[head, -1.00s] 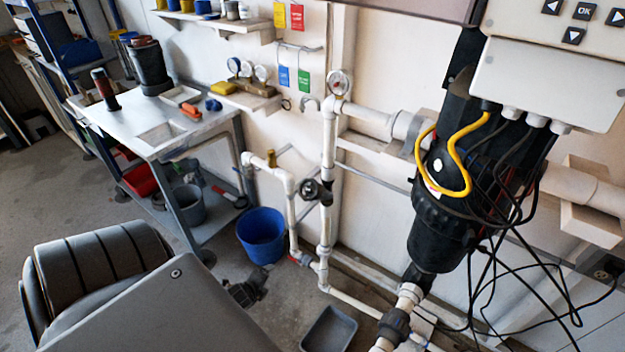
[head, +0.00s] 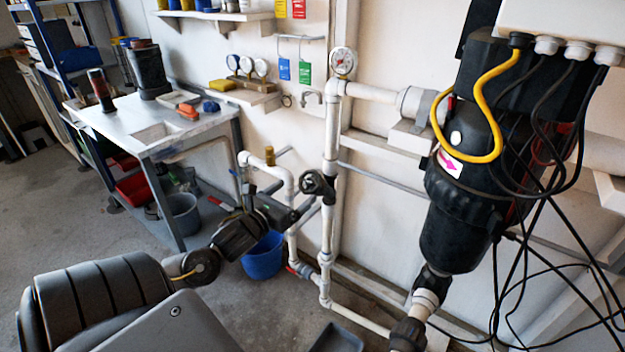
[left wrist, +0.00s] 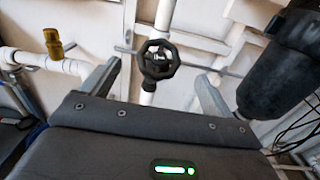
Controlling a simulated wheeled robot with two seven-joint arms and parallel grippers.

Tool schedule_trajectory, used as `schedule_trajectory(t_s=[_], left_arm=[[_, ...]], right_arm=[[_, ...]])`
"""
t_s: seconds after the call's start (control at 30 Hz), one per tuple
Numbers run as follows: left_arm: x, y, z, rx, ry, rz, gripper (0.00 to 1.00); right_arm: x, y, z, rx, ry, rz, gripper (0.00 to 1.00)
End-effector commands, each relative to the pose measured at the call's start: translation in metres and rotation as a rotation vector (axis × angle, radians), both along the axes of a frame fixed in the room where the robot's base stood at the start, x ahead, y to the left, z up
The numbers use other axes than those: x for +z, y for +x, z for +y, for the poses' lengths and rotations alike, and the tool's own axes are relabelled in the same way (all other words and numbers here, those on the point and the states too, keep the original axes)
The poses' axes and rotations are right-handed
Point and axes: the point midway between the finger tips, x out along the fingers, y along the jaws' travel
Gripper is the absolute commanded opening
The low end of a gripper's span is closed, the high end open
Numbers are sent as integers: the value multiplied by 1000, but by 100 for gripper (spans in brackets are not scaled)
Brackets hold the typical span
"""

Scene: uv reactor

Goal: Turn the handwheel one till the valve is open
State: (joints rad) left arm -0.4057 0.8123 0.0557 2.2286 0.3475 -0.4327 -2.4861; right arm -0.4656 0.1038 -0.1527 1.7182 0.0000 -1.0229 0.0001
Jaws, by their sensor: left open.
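The handwheel (head: 317,184) is a small dark round wheel on the white vertical pipe in the middle of the head view. In the left wrist view the handwheel (left wrist: 158,60) faces me, centred between and beyond the finger ends. My left gripper (head: 300,205) reaches in from the lower left, just in front of and slightly below the wheel. Its two fingers (left wrist: 158,82) are spread wide with nothing between them, and they look apart from the wheel. My right gripper is not in view.
A black reactor vessel (head: 462,190) with hanging cables stands at the right. A brass-coloured fitting (head: 269,156) sits on the pipe left of the wheel. A blue bucket (head: 262,262) stands below, partly behind my arm. A workbench (head: 125,125) is at the left.

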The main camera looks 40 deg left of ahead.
Motion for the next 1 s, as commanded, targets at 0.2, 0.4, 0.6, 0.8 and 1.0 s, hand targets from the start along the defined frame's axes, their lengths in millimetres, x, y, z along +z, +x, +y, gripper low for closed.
schedule_trajectory(t_s=[0.2,0.4,0.6,0.8,1.0], left_arm=[[2,40,5,2,0,-4,87],[1,71,8,2,-3,-2,87],[0,87,10,1,-3,-1,87],[-1,91,10,0,-3,1,87],[0,90,10,0,-3,1,81]], right_arm=[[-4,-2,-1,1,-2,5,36],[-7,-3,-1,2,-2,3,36],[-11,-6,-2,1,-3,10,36],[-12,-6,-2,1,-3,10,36],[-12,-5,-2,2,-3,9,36]])
